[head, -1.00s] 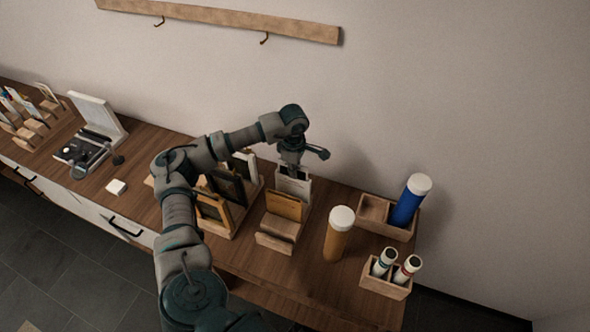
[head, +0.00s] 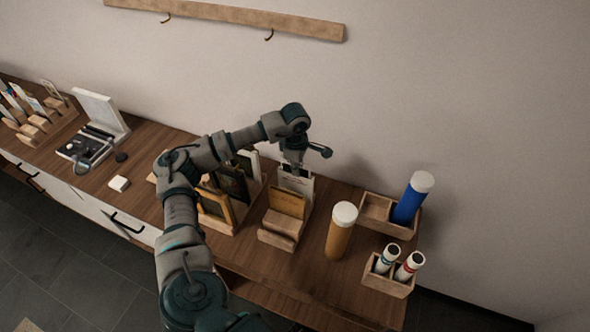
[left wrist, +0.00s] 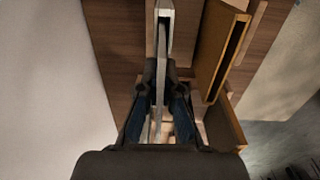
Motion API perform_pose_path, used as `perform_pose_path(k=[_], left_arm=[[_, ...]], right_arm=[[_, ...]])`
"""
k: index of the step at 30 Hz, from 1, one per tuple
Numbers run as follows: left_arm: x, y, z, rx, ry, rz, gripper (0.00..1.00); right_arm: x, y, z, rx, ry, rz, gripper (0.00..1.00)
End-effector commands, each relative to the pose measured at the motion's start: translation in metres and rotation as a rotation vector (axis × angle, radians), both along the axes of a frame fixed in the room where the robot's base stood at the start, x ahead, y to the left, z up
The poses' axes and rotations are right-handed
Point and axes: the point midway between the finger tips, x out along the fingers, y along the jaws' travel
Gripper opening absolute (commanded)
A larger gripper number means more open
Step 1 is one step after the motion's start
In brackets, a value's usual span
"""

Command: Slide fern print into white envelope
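The white envelope (head: 304,186) stands upright in a wooden holder (head: 277,239), behind a mustard envelope (head: 286,203). My left gripper (head: 294,170) is directly above the white envelope, pointing down. In the left wrist view, the fingers (left wrist: 160,88) are closed on a thin pale sheet seen edge-on, which I take to be the fern print (left wrist: 157,122). The white envelope's open top (left wrist: 164,14) lies in line with this sheet. How far the sheet is inside it is hidden. The fern picture cannot be made out. My right gripper is not in view.
A rack with framed pictures (head: 217,205) stands left of the holder. A mustard tube with a white cap (head: 341,232) stands to the right. A blue tube (head: 411,200) and two small white tubes (head: 387,259) sit in wooden boxes further right. The wall is close behind.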

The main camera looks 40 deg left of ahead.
Motion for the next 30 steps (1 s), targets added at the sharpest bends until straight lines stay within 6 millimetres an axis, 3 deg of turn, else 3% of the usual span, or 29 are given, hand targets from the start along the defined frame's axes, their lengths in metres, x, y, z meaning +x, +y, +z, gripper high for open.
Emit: perform_pose_path(k=[1, 4, 8, 9, 30], left_arm=[[-0.007, -0.006, -0.023, -0.002, 0.044, -0.013, 0.0], [-0.007, -0.006, -0.023, -0.004, 0.045, -0.014, 0.0], [-0.007, -0.006, -0.023, -0.004, 0.045, -0.014, 0.31], [-0.007, -0.006, -0.023, -0.004, 0.045, -0.014, 0.35], [-0.01, -0.003, -0.015, 0.003, 0.033, -0.009, 0.35]], right_arm=[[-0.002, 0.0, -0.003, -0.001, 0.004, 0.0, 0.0], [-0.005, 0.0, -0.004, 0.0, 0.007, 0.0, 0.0], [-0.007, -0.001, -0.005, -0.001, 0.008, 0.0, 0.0], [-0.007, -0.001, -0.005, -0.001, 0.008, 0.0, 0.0], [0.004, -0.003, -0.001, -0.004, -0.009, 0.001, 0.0]])
